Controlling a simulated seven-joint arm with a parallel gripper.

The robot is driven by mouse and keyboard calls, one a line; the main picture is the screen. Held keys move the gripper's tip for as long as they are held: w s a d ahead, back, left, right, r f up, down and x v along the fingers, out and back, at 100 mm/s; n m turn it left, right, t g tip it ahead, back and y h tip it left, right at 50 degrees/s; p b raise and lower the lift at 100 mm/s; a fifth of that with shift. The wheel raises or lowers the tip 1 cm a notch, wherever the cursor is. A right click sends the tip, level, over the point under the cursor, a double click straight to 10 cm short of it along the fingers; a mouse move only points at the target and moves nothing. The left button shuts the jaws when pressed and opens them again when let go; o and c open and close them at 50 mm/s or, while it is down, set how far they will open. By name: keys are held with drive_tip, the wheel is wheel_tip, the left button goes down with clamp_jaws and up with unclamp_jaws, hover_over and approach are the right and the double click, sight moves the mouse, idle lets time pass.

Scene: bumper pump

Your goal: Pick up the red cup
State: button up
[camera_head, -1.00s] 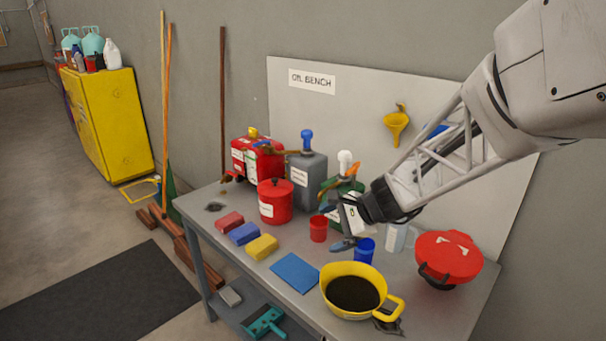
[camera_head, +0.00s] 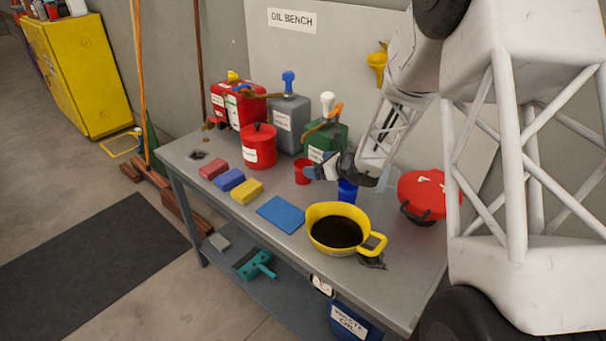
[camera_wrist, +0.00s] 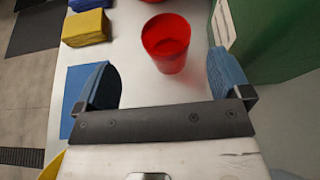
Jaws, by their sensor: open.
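The red cup (camera_head: 302,171) stands upright on the grey bench, in front of the green can. In the wrist view the red cup (camera_wrist: 167,43) lies ahead of my gripper, between the lines of its two blue-padded fingers and nearer the right one. My gripper (camera_head: 318,168) is open and empty, low over the bench, just right of the cup in the head view. The wrist view shows my gripper (camera_wrist: 165,82) with its fingers wide apart. The cup appears just beyond the fingertips; I cannot tell the exact gap.
A green can (camera_head: 327,140) stands close behind the cup; it also fills the wrist view's right side (camera_wrist: 285,40). A blue cup (camera_head: 347,191) is right of my gripper. A yellow oil pan (camera_head: 336,232), blue cloth (camera_head: 281,213) and yellow sponge (camera_head: 247,188) lie nearer the front. A red can (camera_head: 259,147) stands left.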

sight(297, 161)
drive_tip(key=shift+w+f, duration=0.15)
drive_tip(key=shift+x, duration=1.25)
drive_tip(key=shift+x, duration=2.6)
drive_tip(key=shift+w+d, duration=0.1)
drive_tip(key=shift+c, duration=0.4)
drive_tip(key=c, duration=1)
drive_tip(key=shift+r, duration=0.45)
